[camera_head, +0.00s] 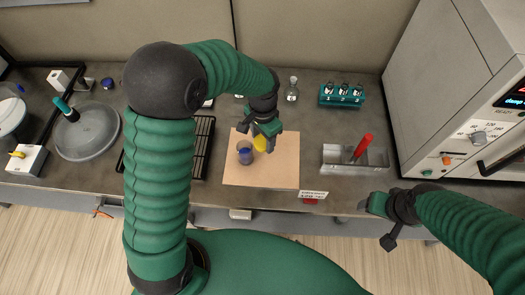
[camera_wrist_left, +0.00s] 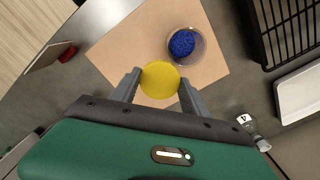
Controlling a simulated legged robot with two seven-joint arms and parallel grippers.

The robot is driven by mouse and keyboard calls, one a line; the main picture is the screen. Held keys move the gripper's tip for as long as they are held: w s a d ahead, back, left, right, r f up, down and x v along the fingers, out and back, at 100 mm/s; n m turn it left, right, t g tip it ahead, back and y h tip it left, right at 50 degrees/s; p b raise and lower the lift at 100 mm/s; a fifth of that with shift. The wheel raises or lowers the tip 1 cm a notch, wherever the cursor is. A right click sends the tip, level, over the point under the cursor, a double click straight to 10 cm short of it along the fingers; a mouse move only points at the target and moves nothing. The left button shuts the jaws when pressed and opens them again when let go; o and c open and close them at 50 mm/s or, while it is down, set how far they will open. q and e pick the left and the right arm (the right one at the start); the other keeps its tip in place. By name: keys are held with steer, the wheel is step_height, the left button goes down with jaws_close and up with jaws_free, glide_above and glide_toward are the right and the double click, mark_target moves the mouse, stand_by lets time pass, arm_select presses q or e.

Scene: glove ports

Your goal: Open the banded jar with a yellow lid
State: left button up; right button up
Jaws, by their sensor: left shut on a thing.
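The jar (camera_head: 245,155) stands open and upright on the tan mat (camera_head: 232,177). It is clear-walled with blue contents, and it also shows in the left wrist view (camera_wrist_left: 202,49). I cannot make out its band. My left gripper (camera_head: 262,136) is shut on the round yellow lid (camera_head: 260,144), which also shows between the fingers in the left wrist view (camera_wrist_left: 159,80). The lid is beside the jar mouth, clear of it, and seems to be above the mat. My right gripper (camera_head: 373,206) is off to the right, past the bench's front edge; its fingers are unclear.
A metal tray (camera_head: 372,157) with a red-handled tool (camera_head: 362,147) is right of the mat. A black rack (camera_head: 202,148) is to its left. A teal vial holder (camera_head: 341,95) and a small flask (camera_head: 292,90) stand behind. A large instrument (camera_head: 450,90) fills the right.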

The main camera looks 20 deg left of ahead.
mark_target(264, 156)
arm_select(q)
step_height(264, 156, down, 7)
steer(key=shift+s+f, duration=0.1)
steer(key=shift+f, duration=0.05)
steer(key=shift+d+f, duration=0.2)
steer(key=shift+f, duration=0.15)
steer(key=shift+a+f, duration=0.1)
steer(key=o, duration=1.5)
steer(key=shift+a, duration=0.15)
